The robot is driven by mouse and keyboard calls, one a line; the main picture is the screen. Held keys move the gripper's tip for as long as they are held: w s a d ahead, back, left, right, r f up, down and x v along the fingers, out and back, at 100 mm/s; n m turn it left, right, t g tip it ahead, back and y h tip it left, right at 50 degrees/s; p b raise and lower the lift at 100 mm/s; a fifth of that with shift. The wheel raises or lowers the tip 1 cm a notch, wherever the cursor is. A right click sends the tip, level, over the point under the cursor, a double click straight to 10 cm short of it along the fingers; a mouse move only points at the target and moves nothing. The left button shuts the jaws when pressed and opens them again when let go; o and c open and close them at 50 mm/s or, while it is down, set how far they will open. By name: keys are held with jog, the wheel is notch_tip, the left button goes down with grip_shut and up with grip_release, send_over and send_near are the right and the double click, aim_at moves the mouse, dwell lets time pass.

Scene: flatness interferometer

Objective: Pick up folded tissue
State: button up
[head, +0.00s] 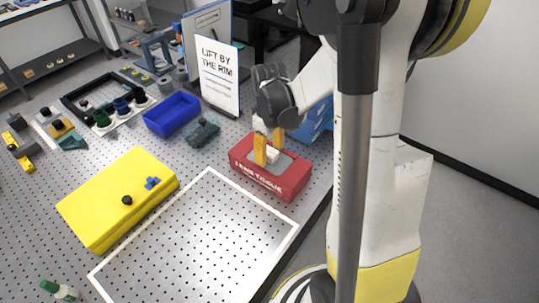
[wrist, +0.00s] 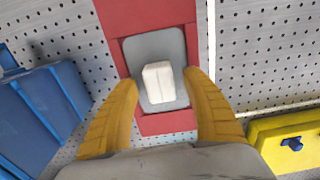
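The folded tissue (wrist: 158,83) is a small white block in the grey recess of the red lens tissue box (head: 270,182). In the head view the tissue (head: 272,156) shows partly behind a yellow finger. My gripper (head: 269,150) is over the box, fingers pointing down. In the wrist view my gripper (wrist: 160,95) is open, with one yellow finger on each side of the tissue and a gap on both sides. The fingers look apart from the tissue. Their height above the box is hard to tell.
Blue bins (head: 316,122) stand behind the box. A "LIFT BY THE RIM" sign (head: 218,75) stands to the left. A yellow case (head: 118,198) and a blue tray (head: 172,115) lie further left. The white-outlined area (head: 200,245) in front is clear.

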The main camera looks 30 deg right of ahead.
aim_at(270, 151)
jog(key=c, duration=0.6)
jog(key=shift+r, duration=0.1)
jog(key=shift+r, duration=0.6)
notch_tip(270, 151, up, 3)
jog(key=shift+r+p, duration=0.1)
jog(key=shift+p, duration=0.75)
jog(key=a+r, duration=0.2)
jog(key=a, duration=0.2)
jog(key=a+r+p, duration=0.1)
jog(key=a+r, duration=0.1)
jog(key=a, duration=0.1)
jog(key=a+r+p, duration=0.1)
jog(key=a+r, duration=0.1)
jog(key=a, duration=0.2)
jog(key=shift+s+a+r, duration=0.25)
jog(key=shift+s+a, duration=0.1)
jog(key=shift+s, duration=0.05)
jog(key=c, duration=0.4)
